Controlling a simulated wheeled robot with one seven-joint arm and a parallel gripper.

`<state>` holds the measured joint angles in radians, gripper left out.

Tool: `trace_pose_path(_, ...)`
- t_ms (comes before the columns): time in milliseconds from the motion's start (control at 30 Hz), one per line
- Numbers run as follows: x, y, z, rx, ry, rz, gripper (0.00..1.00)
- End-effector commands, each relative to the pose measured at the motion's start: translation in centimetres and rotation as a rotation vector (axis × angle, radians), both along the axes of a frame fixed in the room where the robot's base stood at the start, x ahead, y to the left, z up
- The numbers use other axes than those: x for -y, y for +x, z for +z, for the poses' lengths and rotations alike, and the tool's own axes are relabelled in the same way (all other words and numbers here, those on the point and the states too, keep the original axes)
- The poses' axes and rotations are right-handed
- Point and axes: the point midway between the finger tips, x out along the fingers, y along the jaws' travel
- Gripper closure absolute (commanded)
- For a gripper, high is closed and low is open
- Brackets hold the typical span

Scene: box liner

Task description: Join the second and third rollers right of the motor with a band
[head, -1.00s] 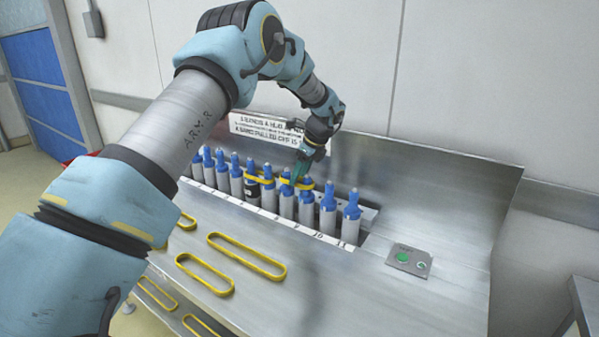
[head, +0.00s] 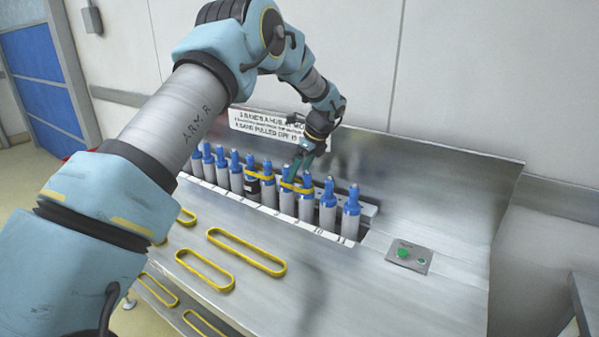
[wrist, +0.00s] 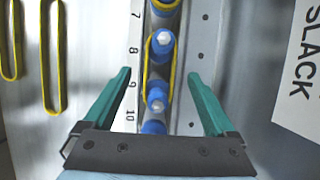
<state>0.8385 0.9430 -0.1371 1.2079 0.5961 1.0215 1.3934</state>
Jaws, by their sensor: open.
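The black-bodied motor (head: 253,188) stands in a row of grey rollers with blue tops. The second roller (head: 287,203) and third roller (head: 306,208) right of it stand beside labels 8 and 9. A yellow band (head: 297,188) lies around the upper parts of these two; in the wrist view the band (wrist: 147,70) runs along both sides of their caps. My gripper (wrist: 159,73) is open, its green fingers apart on either side of the row, just above the band. In the head view the fingers partly hide the second roller's top.
Another yellow band (head: 259,177) joins the motor and the first roller right of it. Loose yellow bands (head: 246,252) lie on the steel bench in front. A panel with a green button (head: 403,253) is at right. A sign (head: 262,126) stands behind the row.

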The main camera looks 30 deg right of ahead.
Motion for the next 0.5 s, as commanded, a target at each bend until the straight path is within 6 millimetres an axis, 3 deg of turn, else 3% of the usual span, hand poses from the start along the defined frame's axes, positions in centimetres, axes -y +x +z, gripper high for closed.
trace_pose_path(500, 1.8, -3.0, 8.1, 0.002, -0.002, -0.001, 0.09)
